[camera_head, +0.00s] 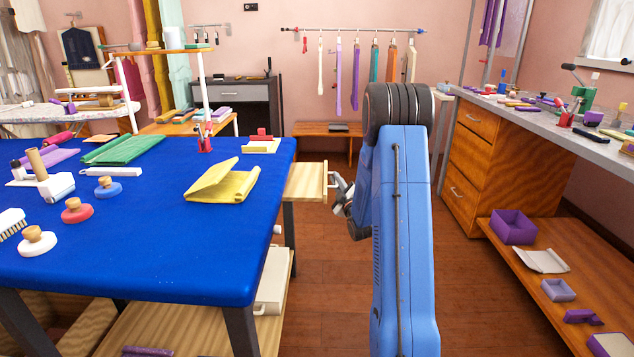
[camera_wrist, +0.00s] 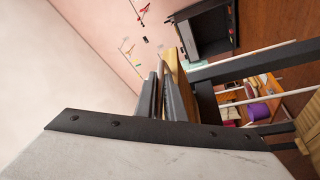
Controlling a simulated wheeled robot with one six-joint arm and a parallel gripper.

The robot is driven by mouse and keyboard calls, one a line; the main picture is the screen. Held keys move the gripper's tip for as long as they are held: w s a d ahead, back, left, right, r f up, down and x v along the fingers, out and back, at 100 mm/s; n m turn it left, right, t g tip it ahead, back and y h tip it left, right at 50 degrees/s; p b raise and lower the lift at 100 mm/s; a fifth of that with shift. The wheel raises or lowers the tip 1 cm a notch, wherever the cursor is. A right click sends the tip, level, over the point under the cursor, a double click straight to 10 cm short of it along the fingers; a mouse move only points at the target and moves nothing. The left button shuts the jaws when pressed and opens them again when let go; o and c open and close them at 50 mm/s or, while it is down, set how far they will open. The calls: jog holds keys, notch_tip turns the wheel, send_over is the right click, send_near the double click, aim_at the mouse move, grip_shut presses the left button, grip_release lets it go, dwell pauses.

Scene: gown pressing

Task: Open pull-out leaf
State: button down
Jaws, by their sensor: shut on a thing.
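The pull-out leaf (camera_head: 303,182) is a pale wooden board that sticks out from under the right edge of the blue-topped table (camera_head: 140,235). A small handle (camera_head: 325,180) is on its outer end. My gripper (camera_head: 333,188) is at that end, shut on the handle, with my blue arm hiding part of the area to the right. In the wrist view my gripper's fingers (camera_wrist: 161,92) lie close together beside the wooden edge of the leaf (camera_wrist: 178,88). The exact contact on the handle is hard to see.
A folded yellow cloth (camera_head: 222,182) and a red pen holder (camera_head: 205,142) sit on the table near the leaf. The floor right of the leaf is clear up to the wooden drawer unit (camera_head: 470,165). A low shelf (camera_head: 540,285) runs along the right.

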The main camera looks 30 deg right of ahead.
jog(key=s+d, duration=0.4)
jog(key=d, duration=0.2)
jog(key=shift+s+d, duration=0.35)
jog(key=shift+d, duration=0.05)
jog(key=c, duration=2.1)
grip_release()
jog(key=shift+s, duration=0.1)
jog(key=v, duration=1.7)
jog(key=shift+s+f, duration=0.1)
jog(key=shift+s, duration=0.05)
